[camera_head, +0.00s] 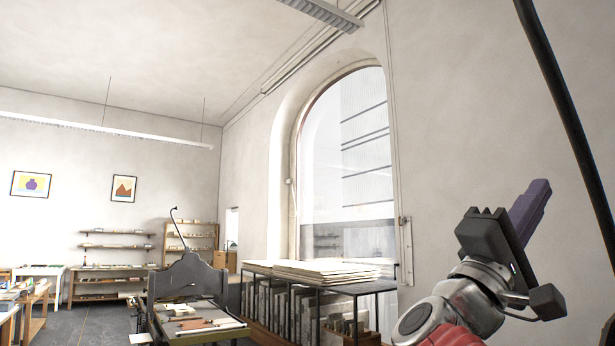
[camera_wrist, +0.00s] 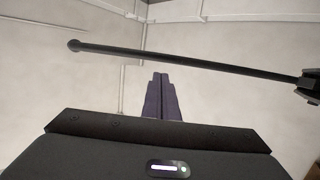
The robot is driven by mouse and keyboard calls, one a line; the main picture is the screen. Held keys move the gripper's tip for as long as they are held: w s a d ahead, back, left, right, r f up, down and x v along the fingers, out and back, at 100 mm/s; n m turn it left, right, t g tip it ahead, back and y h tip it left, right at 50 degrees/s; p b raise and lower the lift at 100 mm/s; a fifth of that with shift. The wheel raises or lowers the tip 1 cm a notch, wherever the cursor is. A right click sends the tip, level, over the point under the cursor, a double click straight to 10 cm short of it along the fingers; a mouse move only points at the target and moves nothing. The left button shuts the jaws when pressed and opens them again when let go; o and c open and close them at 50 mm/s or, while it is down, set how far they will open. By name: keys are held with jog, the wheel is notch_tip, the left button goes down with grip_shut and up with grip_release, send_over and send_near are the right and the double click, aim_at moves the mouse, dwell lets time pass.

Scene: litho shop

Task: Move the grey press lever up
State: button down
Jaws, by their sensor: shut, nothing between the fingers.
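A long dark grey lever (camera_wrist: 190,63) with a round knob at its left end crosses the wrist view. At the right edge of that view it meets a dark bracket (camera_wrist: 312,84). In the head view a dark rod (camera_head: 568,105), which looks like the same lever, slants down the right side; its knob is out of frame. My gripper (camera_head: 543,186) points up, left of the rod in the head view. Its purple fingers (camera_wrist: 161,76) are shut and empty. Their tips appear just below the lever in the wrist view; whether they touch it I cannot tell.
A dark press (camera_head: 188,277) with a thin curved handle (camera_head: 178,229) stands farther off at lower left. A black-framed rack (camera_head: 372,287) holds flat boards below the arched window (camera_head: 345,160). Bare wall lies behind my gripper.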

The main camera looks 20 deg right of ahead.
aim_at(571, 135)
jog(key=x, duration=1.3)
jog(key=shift+d+r, duration=0.25)
jog(key=shift+d, duration=0.05)
jog(key=shift+w+r, duration=0.1)
